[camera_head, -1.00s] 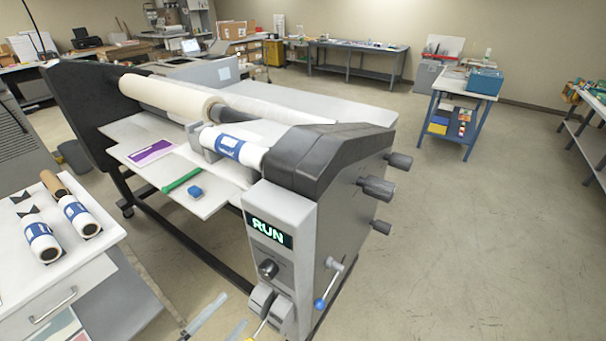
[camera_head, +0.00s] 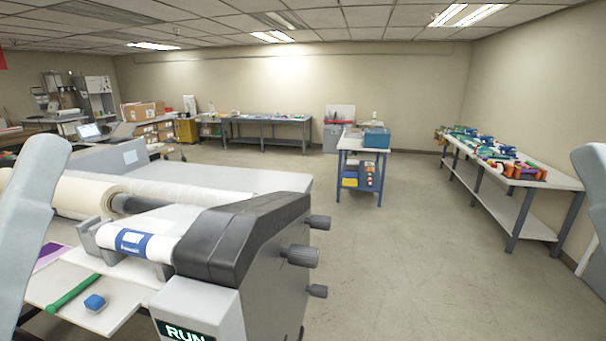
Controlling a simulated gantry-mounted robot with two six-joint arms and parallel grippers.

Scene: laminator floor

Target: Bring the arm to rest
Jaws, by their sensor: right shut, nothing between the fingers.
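A grey part of my right arm (camera_head: 592,185) stands at the right edge of the head view, cut off by the frame. My right gripper is shut and empty, and its fingertips cannot be made out. A grey part of my left arm (camera_head: 38,210) rises at the left edge, in front of the laminator. My left gripper itself is not in view. The laminator (camera_head: 245,235) fills the lower left. Its display (camera_head: 186,331) is partly cut off and reads RUN. A roll with a blue label (camera_head: 135,242) lies on the machine, apart from my arms.
A blue-framed cart (camera_head: 361,145) stands mid-room. A cluttered bench (camera_head: 510,182) runs along the right wall. The floor (camera_head: 420,260) right of the laminator is clear.

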